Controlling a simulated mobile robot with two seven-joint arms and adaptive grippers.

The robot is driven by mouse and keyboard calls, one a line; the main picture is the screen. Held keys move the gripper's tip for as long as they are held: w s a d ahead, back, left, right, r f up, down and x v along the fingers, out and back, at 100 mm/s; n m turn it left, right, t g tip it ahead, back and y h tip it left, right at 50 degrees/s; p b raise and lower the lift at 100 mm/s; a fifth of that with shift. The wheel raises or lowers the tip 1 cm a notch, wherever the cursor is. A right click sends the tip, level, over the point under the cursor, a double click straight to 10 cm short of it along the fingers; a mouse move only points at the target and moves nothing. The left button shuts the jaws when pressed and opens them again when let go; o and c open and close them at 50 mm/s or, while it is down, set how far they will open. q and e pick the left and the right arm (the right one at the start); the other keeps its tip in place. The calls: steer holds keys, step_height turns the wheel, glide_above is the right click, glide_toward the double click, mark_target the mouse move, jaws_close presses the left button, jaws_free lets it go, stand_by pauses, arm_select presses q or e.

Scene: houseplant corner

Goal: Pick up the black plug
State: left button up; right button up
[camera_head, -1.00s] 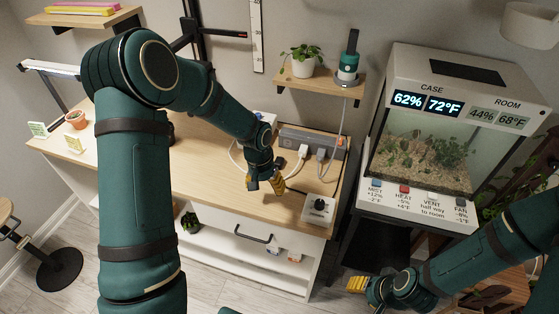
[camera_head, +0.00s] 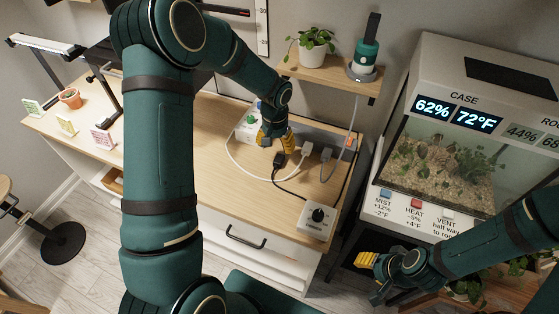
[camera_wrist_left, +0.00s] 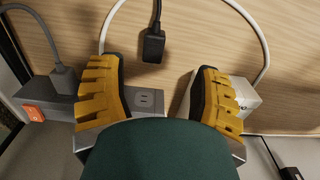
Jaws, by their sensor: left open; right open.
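The black plug (camera_head: 280,161) lies on the wooden desk, just in front of my left gripper (camera_head: 273,137). Its black cord runs to the white dial box (camera_head: 318,216) near the desk's right front. In the left wrist view the black plug (camera_wrist_left: 153,46) lies beyond the fingertips and roughly between their lines, apart from both. My left gripper (camera_wrist_left: 158,92) is open and empty, its yellow fingers spread. My right gripper (camera_head: 372,268) is open, low at the right, away from the desk and the plug.
A grey power strip (camera_wrist_left: 145,101) with an orange switch and a white box (camera_wrist_left: 245,97) are close to the left fingers. The glass case (camera_head: 440,160) stands right of the desk.

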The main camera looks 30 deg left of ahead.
mark_target(279, 159)
arm_select(q)
step_height(279, 159, down, 3)
steer(key=shift+r, duration=0.1)
steer(key=shift+w+d+f+b, duration=0.1)
steer(key=shift+d+f+b, duration=0.1)
steer(key=shift+f, duration=0.7)
steer(key=shift+w+d+f+b, duration=0.1)
steer(key=shift+f+b, duration=0.05)
steer(key=shift+f, duration=0.75)
steer(key=shift+w+d+f+b, duration=0.1)
steer(key=shift+f+b, duration=0.1)
steer(key=shift+f, duration=0.7)
jaws_close()
